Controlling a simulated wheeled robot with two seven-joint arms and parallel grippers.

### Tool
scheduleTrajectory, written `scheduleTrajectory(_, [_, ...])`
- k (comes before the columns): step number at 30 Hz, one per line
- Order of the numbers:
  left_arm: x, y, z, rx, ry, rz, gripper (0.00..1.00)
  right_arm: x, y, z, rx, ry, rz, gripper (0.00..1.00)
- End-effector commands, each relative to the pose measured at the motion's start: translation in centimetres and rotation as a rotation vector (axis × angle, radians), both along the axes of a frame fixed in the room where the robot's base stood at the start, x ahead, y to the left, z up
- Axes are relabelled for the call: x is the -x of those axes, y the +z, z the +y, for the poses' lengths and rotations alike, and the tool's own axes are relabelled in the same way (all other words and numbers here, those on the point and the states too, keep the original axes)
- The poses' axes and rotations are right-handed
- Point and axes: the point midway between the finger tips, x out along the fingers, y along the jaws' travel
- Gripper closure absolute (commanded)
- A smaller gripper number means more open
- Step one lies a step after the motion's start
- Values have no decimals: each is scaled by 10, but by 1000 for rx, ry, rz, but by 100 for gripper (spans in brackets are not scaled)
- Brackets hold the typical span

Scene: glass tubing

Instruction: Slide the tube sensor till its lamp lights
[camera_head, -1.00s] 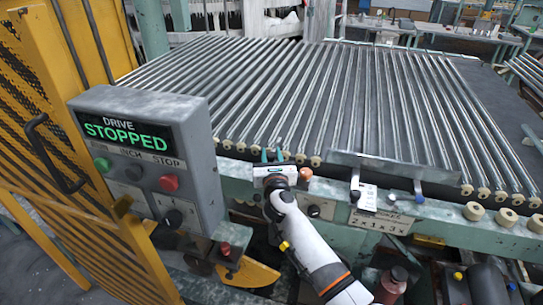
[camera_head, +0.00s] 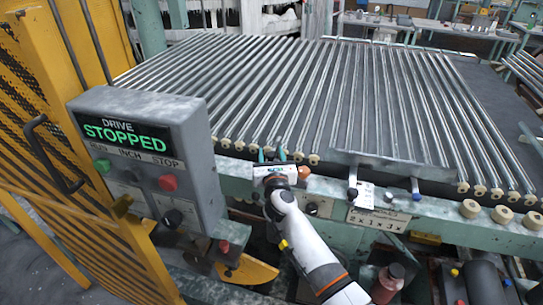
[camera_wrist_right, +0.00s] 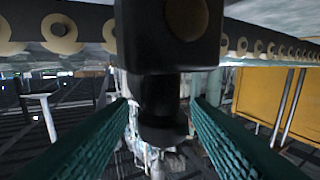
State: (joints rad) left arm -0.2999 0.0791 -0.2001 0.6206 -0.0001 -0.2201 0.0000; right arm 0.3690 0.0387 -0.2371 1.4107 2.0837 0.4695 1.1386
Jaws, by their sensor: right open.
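My right gripper (camera_head: 272,155) is at the front rail, with its teal fingertips apart, just below the front ends of the tubes. In the right wrist view, a black block with a round stem and knob (camera_wrist_right: 163,125) sits between the two open fingers (camera_wrist_right: 160,140), with no clear contact on either side. It may be the tube sensor; I cannot tell for sure. In the head view my gripper hides most of that spot. A small orange dome (camera_head: 304,172) shows just right of the gripper; I cannot tell if it is a lamp or lit. My left gripper is out of view.
A grey control box (camera_head: 190,130) reading "STOPPED" stands left of my arm. Many glass tubes (camera_head: 300,90) lie side by side on the conveyor. A metal plate (camera_head: 395,165) with knobs and a white tag (camera_head: 365,196) is on the rail to the right. A yellow guard (camera_head: 60,150) stands at left.

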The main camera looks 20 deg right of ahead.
Motion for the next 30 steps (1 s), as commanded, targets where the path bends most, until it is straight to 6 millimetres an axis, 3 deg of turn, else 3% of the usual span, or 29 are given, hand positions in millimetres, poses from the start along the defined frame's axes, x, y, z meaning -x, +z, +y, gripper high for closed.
scheduleTrajectory(5, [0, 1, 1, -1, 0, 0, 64, 12, 0, 2, 0, -1, 1, 56])
scheduleTrajectory(19, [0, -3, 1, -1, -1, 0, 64, 101, -2, 21, -1, 0, 2, 56])
scheduleTrajectory(24, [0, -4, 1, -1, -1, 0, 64, 115, -1, 24, 0, 1, 0, 56])
scheduleTrajectory(30, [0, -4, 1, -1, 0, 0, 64, 118, 0, 24, 0, 1, 0, 56])
